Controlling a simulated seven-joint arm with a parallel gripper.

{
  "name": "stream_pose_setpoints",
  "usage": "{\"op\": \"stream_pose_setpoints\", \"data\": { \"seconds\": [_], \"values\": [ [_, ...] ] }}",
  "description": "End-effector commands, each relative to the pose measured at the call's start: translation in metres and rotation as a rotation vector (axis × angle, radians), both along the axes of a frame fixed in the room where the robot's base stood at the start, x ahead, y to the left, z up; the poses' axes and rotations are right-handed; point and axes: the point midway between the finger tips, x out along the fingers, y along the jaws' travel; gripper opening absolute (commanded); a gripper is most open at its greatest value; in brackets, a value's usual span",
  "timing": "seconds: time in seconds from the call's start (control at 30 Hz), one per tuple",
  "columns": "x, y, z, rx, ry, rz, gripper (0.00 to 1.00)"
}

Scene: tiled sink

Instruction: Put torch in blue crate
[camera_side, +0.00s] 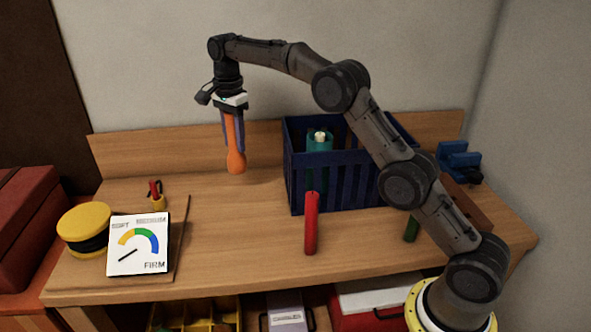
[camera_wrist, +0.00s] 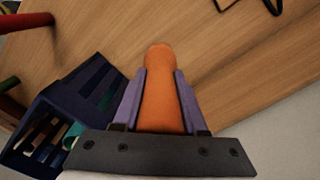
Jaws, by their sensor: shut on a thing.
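My gripper (camera_side: 233,147) is shut on a long orange object (camera_side: 236,163) with a rounded end. It hangs upright above the back of the bench, left of the blue crate. In the wrist view the orange object (camera_wrist: 162,105) sits between the two purple fingers of my gripper (camera_wrist: 161,76). I cannot tell for sure whether it is the torch. The dark blue slatted crate (camera_side: 337,185) stands on the bench behind my arm, which hides part of it. The crate (camera_wrist: 52,100) also shows at the left of the wrist view. A teal item (camera_side: 320,148) with a pale top is inside it.
A red cylinder (camera_side: 311,225) stands in front of the crate. A blue vise-like tool (camera_side: 458,160) is at the right. The bench (camera_side: 236,225) is clear in the middle.

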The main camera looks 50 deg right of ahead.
Motion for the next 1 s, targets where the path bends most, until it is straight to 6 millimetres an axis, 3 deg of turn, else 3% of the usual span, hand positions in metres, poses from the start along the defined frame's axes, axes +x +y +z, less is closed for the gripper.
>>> {"op": "stream_pose_setpoints", "data": {
  "seconds": [0.17, 0.6, 1.0],
  "values": [
    [-0.015, -0.019, 0.006, 0.001, 0.008, 0.039, 0.0],
    [-0.04, -0.041, -0.013, 0.008, 0.017, 0.753, 0.0],
    [-0.048, -0.045, -0.033, 0.01, 0.011, 1.375, 0.0]
  ]
}}
